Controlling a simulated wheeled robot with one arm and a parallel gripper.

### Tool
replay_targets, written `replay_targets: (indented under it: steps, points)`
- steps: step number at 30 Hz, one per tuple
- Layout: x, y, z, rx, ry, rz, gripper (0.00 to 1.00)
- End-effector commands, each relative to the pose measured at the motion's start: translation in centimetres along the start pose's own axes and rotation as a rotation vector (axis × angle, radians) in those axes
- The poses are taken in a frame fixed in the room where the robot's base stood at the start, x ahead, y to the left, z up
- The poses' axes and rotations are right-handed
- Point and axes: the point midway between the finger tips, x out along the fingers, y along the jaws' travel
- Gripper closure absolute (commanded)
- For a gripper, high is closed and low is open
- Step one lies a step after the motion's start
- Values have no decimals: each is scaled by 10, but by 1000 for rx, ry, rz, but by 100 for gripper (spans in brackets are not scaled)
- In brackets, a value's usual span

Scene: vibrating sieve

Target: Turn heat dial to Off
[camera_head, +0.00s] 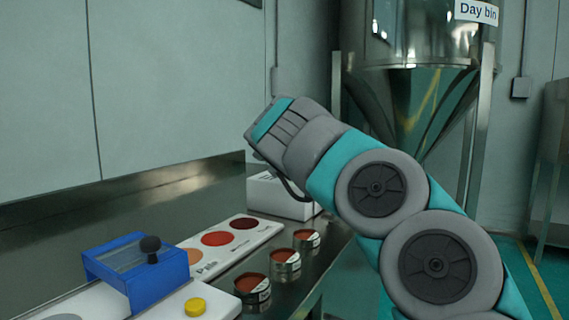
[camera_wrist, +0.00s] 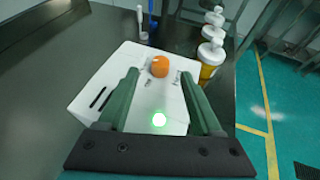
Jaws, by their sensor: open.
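The orange heat dial (camera_wrist: 159,66) sits on top of a white box (camera_wrist: 125,70) in the wrist view. Small dark lettering lies around the dial, too blurred to read, so I cannot tell its setting. A green light (camera_wrist: 159,120) glows on the box on the side nearer to me. My gripper (camera_wrist: 163,77) is open, with one green finger on each side of the light. The dial appears between and just beyond the fingertips, and nothing is held. In the head view the white box (camera_head: 275,197) is partly hidden behind my arm, and the dial is not visible.
White-capped bottles (camera_wrist: 212,50) stand close by the box's right side. A blue device with a black knob (camera_head: 150,248), a yellow button (camera_head: 195,307), a colour card (camera_head: 222,253) and open tins (camera_head: 286,264) occupy the nearer bench. A Day bin hopper (camera_head: 420,85) stands behind.

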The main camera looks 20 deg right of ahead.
Motion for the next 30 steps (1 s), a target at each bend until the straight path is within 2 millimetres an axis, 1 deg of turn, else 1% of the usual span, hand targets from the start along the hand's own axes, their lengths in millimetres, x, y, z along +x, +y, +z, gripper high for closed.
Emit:
replay_targets:
  steps: [5,15,18,22,28,29,30]
  points:
    - [11,-1,-1,5,6,-3,33]
    - [59,-1,0,4,4,-4,33]
    - [70,-1,0,4,2,-2,33]
    - [77,0,0,3,2,-2,33]
    - [78,0,-1,2,2,0,33]
    - [77,0,-1,2,2,0,35]
    - [77,0,-1,2,2,0,39]
